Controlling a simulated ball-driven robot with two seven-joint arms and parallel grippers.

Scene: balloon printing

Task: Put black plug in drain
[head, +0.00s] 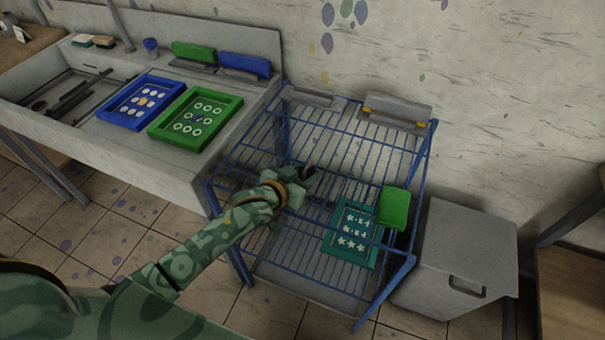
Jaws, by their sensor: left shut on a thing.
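My left gripper (307,177) is over the middle of the blue wire rack, at the end of my green patterned arm. It is shut on a small dark thing, but the fingers and the thing blend together, so I cannot tell whether it is the black plug. The sink basin (60,84) is at the far left, with dark bars lying in it. A small dark round spot (38,105) near its front left may be the drain. No black plug shows clearly elsewhere. My right gripper is not in view.
The blue wire rack (265,150) holds a teal printed frame (337,250) and a green block (393,207). A blue frame (128,118) and a green frame (181,139) lie between rack and basin. A grey cabinet (455,235) stands right of the rack.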

